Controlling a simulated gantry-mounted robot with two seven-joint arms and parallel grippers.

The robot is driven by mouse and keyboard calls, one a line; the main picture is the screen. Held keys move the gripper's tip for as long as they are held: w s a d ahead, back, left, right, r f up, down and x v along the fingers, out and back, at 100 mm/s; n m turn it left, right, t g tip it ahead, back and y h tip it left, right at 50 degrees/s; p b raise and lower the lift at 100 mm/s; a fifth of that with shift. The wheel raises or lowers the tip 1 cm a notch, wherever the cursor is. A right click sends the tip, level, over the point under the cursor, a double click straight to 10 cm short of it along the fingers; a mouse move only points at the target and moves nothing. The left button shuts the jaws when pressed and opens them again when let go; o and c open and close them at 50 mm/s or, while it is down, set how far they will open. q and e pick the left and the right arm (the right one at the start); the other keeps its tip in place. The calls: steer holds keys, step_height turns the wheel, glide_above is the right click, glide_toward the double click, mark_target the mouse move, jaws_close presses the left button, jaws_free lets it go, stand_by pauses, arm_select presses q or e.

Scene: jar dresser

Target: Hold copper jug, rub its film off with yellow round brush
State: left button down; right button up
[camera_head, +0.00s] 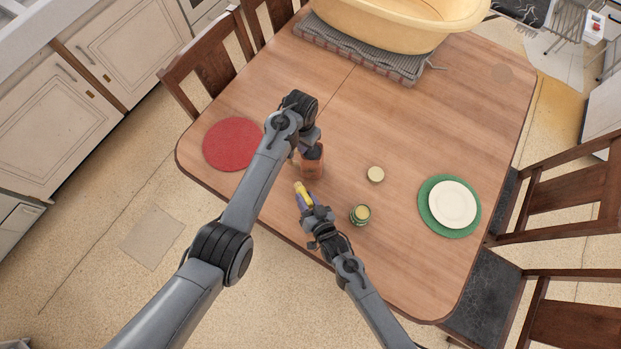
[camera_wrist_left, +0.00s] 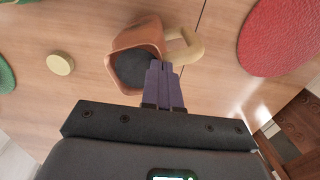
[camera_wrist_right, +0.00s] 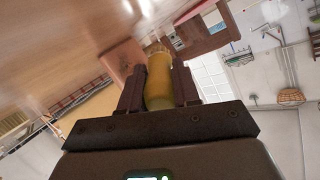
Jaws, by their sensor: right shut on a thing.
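The copper jug (camera_head: 312,165) stands near the table's front edge, partly covered by my left arm. In the left wrist view the jug (camera_wrist_left: 125,42) shows a dark opening and a pale handle (camera_wrist_left: 187,48). My left gripper (camera_wrist_left: 165,70) has its fingers close together across the jug's rim beside the handle, shut on it. My right gripper (camera_head: 308,203) is shut on the yellow round brush (camera_head: 302,192), which points toward the jug. In the right wrist view the brush (camera_wrist_right: 157,80) sits between the fingers; whether its bristles touch the jug is unclear. Any film is hard to make out.
A green jar (camera_head: 360,216) stands right of my right gripper, and a pale round lid (camera_head: 376,174) lies behind it. A red mat (camera_head: 232,145) is at left, a green mat (camera_head: 428,207) with a white plate at right. A yellow basin (camera_head: 400,40) stands at the back.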

steer(key=shift+s+f+m+t, duration=0.3)
steer(key=shift+s+f+m, duration=0.05)
steer(key=shift+f+m, duration=0.25)
steer(key=shift+w+d, duration=0.2)
steer(key=shift+w, duration=1.35)
steer(key=shift+w, duration=0.3)
steer(key=shift+a+f, duration=0.1)
steer(key=shift+a, duration=0.05)
steer(key=shift+f, duration=0.15)
